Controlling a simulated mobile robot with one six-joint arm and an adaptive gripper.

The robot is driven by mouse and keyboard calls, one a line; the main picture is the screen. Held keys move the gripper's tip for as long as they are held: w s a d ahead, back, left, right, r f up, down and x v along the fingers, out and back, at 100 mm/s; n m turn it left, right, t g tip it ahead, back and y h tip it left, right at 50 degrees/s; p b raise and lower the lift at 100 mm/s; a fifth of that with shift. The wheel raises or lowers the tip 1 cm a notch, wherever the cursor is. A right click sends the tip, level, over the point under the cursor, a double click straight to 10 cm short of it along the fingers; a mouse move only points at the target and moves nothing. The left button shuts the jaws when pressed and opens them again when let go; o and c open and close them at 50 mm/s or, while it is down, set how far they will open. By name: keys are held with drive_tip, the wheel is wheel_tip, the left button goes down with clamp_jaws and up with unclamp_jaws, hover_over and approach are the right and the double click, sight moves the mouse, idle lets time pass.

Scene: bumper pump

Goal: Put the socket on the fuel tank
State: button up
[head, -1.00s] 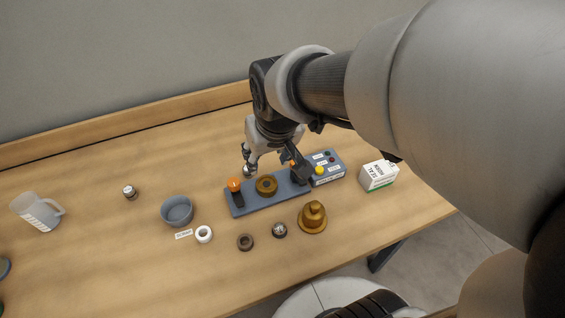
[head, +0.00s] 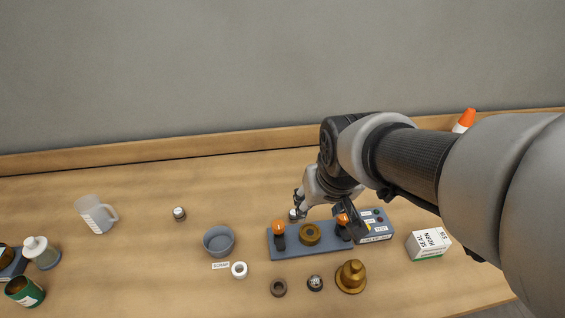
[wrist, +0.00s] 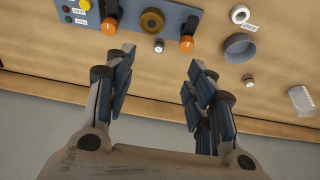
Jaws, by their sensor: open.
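Two small silver cylinders could be the socket; I cannot tell which. One (head: 294,214) stands behind the blue-grey plate, by a fingertip of my gripper (head: 322,210). In the wrist view this cylinder (wrist: 158,46) is apart from the fingers, in line with the gap of my open, empty gripper (wrist: 160,62). The other cylinder (head: 179,213) stands left of the gripper, behind the grey bowl; it also shows in the wrist view (wrist: 248,80). I cannot identify the fuel tank for certain.
The blue-grey plate (head: 290,252) carries orange knobs (head: 278,228) and a brass ring (head: 310,234). A control box (head: 377,228), white carton (head: 428,243) and brass bell-shaped part (head: 351,276) are nearby. The grey bowl (head: 218,241) and jug (head: 96,214) stand left.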

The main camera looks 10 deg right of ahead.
approach(293, 212)
drive_tip(key=b+x, duration=0.3)
drive_tip(key=x, duration=0.2)
drive_tip(key=shift+w+r, duration=0.1)
drive_tip(key=x, duration=0.1)
drive_tip(key=b+x, duration=0.1)
drive_tip(key=x, duration=0.1)
drive_tip(key=b+x, duration=0.1)
drive_tip(key=shift+d+f, duration=0.1)
drive_tip(key=shift+f, duration=0.25)
drive_tip(key=shift+w+f, duration=0.1)
drive_tip(key=shift+f, duration=0.2)
drive_tip(key=shift+c, duration=0.2)
clamp_jaws()
drive_tip(key=shift+r, duration=0.15)
